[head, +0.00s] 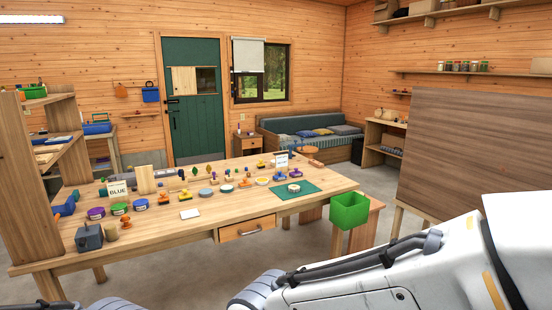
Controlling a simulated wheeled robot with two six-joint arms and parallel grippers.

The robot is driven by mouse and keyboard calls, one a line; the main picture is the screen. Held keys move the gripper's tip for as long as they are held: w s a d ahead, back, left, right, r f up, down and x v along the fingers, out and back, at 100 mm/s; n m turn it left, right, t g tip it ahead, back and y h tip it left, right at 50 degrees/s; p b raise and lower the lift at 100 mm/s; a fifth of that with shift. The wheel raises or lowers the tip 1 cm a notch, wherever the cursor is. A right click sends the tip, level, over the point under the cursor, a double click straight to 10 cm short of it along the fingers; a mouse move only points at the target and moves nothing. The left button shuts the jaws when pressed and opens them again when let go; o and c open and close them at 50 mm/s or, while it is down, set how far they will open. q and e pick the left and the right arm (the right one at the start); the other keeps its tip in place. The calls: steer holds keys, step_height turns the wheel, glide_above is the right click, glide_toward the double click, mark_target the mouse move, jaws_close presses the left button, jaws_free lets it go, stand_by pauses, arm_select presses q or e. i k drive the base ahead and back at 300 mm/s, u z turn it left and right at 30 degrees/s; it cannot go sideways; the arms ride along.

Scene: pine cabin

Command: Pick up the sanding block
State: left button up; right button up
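I cannot make out a sanding block for certain. Many small items stand on the long wooden workbench (170,236). A small flat white piece (190,213) lies near its front edge. An upright pale wooden block (145,180) stands at its back left. A grey block-like item (89,237) sits at the left front corner. Neither gripper shows; parts of my white arm cross the lower right of the head view.
A green mat (300,194) lies at the bench's right end. A green bin (349,211) hangs past that end. A half-open-looking drawer (246,229) is under the front edge. A wooden shelf (22,180) stands left; a large brown panel (465,150) stands right.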

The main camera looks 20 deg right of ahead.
mark_target(281, 177)
steer(key=i, duration=1.9)
steer(key=z, duration=2.25)
steer(key=i, duration=0.45)
steer(key=u, duration=1.3)
steer(key=i, duration=0.75)
steer(key=u, duration=0.25)
